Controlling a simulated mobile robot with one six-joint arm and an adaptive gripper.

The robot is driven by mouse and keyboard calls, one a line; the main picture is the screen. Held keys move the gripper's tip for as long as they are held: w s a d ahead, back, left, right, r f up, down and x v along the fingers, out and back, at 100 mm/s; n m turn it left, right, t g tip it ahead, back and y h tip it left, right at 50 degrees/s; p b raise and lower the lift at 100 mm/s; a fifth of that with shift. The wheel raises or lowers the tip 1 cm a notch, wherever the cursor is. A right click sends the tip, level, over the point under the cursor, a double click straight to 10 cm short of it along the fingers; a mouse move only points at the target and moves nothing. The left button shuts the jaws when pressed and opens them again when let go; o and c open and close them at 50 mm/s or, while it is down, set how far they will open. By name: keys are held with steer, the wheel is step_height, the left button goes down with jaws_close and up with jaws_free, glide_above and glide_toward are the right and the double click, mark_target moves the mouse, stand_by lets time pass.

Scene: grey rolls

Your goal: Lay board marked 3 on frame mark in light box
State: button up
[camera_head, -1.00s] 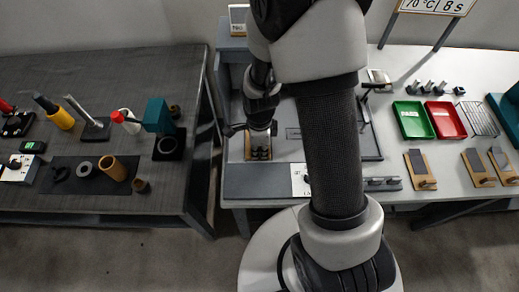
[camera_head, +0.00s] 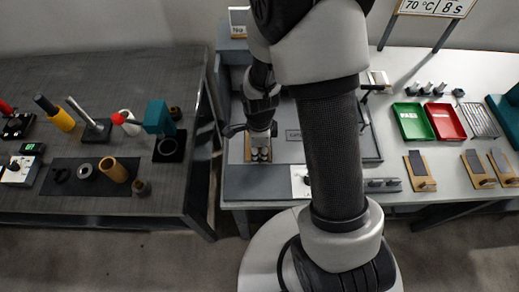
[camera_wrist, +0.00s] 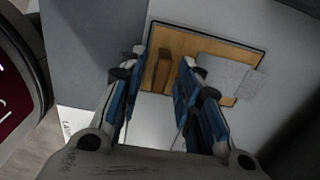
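A wooden board (camera_wrist: 184,45) with a raised wooden grip block (camera_wrist: 162,72) and a grey plate (camera_wrist: 222,74) lies on a pale surface, inside a dark outline, in the wrist view. Its number is not visible. My gripper (camera_wrist: 164,60) is open, with one finger on each side of the block and gaps showing between. In the head view my gripper (camera_head: 260,153) is low over the board, which shows only as a wood-coloured edge (camera_head: 248,147). This is in the blue-grey box (camera_head: 225,75) on the right-hand table; my arm hides much of it.
Several similar boards (camera_head: 420,180) lie along the right table's front. A green tray (camera_head: 412,121), a red tray (camera_head: 445,121) and a wire rack (camera_head: 479,120) stand behind them. A dark bench (camera_head: 110,180) with tools stands at left, across a gap.

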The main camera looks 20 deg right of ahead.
steer(key=s+r+n+t+p, duration=0.15)
steer(key=r+n, duration=0.35)
steer(key=r, duration=0.8)
steer(key=s+r+n+t+p, duration=0.1)
steer(key=s+r+n+p, duration=0.25)
steer(key=r, duration=0.85)
steer(key=s+r+n+t, duration=0.2)
steer(key=s+r+n, duration=0.6)
steer(key=n, duration=0.5)
steer(key=shift+s+r+b, duration=0.35)
steer(key=shift+s+b, duration=0.05)
steer(key=shift+s, duration=0.65)
